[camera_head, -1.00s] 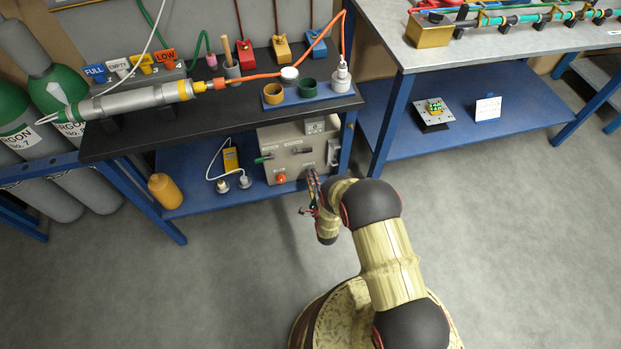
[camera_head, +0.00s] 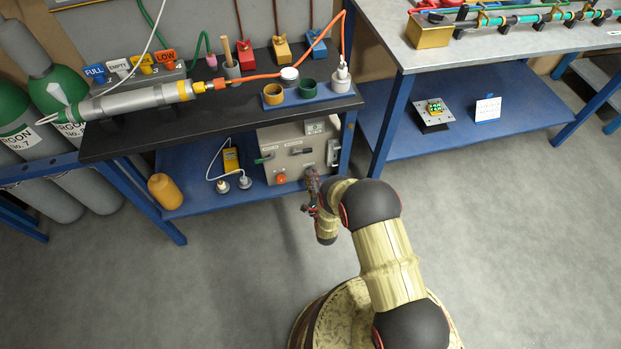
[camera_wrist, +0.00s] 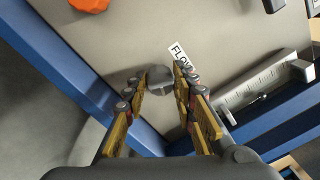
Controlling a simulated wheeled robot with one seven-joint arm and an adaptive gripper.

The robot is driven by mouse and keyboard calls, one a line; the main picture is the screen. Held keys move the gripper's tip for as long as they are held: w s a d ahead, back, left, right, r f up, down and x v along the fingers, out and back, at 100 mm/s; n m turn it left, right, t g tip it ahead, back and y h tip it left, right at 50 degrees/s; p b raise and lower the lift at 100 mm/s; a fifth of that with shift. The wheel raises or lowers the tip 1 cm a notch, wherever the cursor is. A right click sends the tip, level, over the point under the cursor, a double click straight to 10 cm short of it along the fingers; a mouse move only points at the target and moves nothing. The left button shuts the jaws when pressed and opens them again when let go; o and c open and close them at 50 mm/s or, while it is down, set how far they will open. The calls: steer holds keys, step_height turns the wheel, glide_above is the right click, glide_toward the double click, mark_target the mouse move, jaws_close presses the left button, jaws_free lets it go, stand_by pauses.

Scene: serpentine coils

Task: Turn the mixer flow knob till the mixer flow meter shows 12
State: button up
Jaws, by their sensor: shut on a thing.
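The mixer flow knob (camera_wrist: 160,80) is a dark grey round knob on the beige front panel, beside a label that begins "FLO". My gripper (camera_wrist: 158,92) has one finger on each side of the knob and is shut on it. The flow meter (camera_wrist: 258,88) is a pale scaled strip to the right of the knob in the wrist view; its reading is too small to tell. In the head view the meter (camera_head: 333,152) is on the right of the mixer box (camera_head: 290,150). There my gripper (camera_head: 311,185) is at the box's lower right and hides the knob.
An orange-red knob (camera_head: 281,179) is on the box's lower left; it also shows in the wrist view (camera_wrist: 90,4). The blue bench frame (camera_wrist: 70,65) runs close by my fingers. A black benchtop (camera_head: 130,145) overhangs the box. The floor in front is clear.

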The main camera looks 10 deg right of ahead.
steer(key=o, duration=1.2)
steer(key=shift+f, duration=0.1)
steer(key=shift+c, duration=0.2)
steer(key=s, duration=1.2)
steer(key=shift+f, duration=0.2)
